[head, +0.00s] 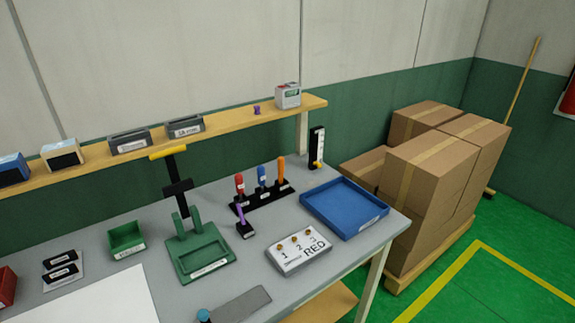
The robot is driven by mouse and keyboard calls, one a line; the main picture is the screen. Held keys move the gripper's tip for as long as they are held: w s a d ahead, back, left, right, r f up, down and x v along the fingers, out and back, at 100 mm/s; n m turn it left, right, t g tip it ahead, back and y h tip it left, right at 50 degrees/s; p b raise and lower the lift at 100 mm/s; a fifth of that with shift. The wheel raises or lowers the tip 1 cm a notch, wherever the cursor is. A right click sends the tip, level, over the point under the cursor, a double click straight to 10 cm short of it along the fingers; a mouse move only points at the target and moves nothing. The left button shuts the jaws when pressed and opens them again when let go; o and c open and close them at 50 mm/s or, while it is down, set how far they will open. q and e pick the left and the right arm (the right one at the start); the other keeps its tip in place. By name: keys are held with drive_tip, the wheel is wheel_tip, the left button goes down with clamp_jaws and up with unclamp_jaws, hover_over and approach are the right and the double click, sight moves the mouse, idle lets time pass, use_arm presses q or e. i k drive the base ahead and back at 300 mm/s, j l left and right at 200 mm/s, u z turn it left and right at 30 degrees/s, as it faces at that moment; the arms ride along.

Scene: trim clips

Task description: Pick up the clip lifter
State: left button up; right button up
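No label marks which tool is the clip lifter. Upright handled tools stand on the grey workbench (150,235). A black rack (262,197) holds a red-handled tool (240,184), a blue-handled tool (262,176) and an orange-handled tool (282,169). A purple-handled tool (241,216) stands in a small black holder (246,231) just in front of the rack. The lower ends of these tools are hidden in their holders. Neither of my grippers shows in the head view.
A green press-like fixture (203,268) with a yellow-topped lever stands left of the tools. A shelf (235,117) runs behind. Cardboard boxes (432,179) stand beyond the bench.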

sight(280, 161)
drive_tip(key=i+l, duration=0.2)
drive_tip(key=i+l+u, duration=0.15)
drive_tip(key=l, duration=0.3)
drive_tip(key=i+l, duration=0.25)
drive_tip(key=l+u, duration=0.05)
